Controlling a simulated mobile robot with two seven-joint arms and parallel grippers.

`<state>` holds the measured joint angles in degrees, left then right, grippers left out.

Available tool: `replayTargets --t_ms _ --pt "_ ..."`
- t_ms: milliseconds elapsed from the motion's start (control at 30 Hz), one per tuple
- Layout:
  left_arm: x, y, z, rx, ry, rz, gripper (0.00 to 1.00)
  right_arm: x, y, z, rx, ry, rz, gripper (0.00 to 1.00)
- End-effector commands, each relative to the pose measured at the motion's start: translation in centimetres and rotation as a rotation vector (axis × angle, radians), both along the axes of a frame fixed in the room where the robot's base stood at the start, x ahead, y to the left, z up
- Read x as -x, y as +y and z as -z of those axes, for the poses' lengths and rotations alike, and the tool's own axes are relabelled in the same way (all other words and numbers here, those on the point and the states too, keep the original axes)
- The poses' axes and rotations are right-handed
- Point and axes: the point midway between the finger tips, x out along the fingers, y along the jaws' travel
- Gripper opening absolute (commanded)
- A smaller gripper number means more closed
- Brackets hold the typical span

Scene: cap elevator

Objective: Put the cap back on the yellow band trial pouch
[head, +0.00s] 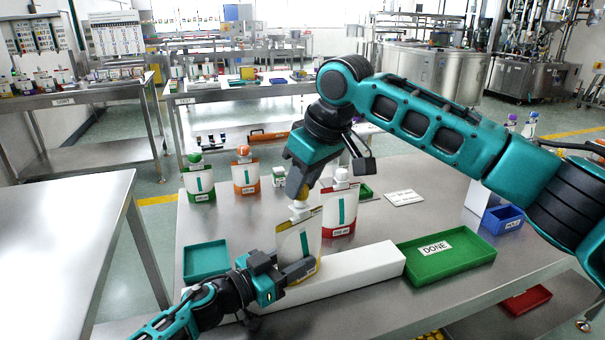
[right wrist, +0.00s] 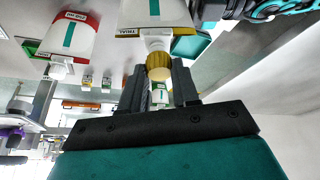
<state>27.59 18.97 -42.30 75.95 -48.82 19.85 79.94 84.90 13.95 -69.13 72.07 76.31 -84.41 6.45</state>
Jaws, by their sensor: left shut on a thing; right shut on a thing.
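The yellow band trial pouch (head: 297,243) stands upright at the white block, with a teal stripe and a white spout on top. It also shows in the right wrist view (right wrist: 152,16). My left gripper (head: 288,270) is shut on its lower part. My right gripper (head: 302,190) points down above the pouch and is shut on the yellow cap (right wrist: 159,67). In the right wrist view the cap lies between my fingertips, in line with the white spout (right wrist: 155,40) and right at its end. I cannot tell whether it is seated on the spout.
A red band pouch (head: 341,207) stands close behind, to the right. Green-capped (head: 199,183) and orange-capped (head: 245,178) pouches stand farther back. The long white block (head: 355,270) lies in front. A green DONE tray (head: 440,262) is right, a teal tray (head: 206,260) left, a blue bin (head: 503,218) far right.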

Motion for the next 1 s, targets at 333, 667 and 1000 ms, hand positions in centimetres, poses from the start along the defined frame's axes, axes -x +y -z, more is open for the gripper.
replayTargets --t_ms 333,667,1000 --pt "0.00 0.00 0.01 0.000 0.000 0.000 0.00 -0.01 0.00 0.55 0.000 -0.001 0.000 0.02" --pt "0.00 0.00 0.01 0.000 0.000 0.000 0.00 0.00 0.00 0.62 0.001 -0.001 0.000 0.02" --pt "0.00 0.00 0.01 0.000 0.000 0.000 0.00 0.01 0.00 1.26 0.000 0.000 -0.001 0.02"
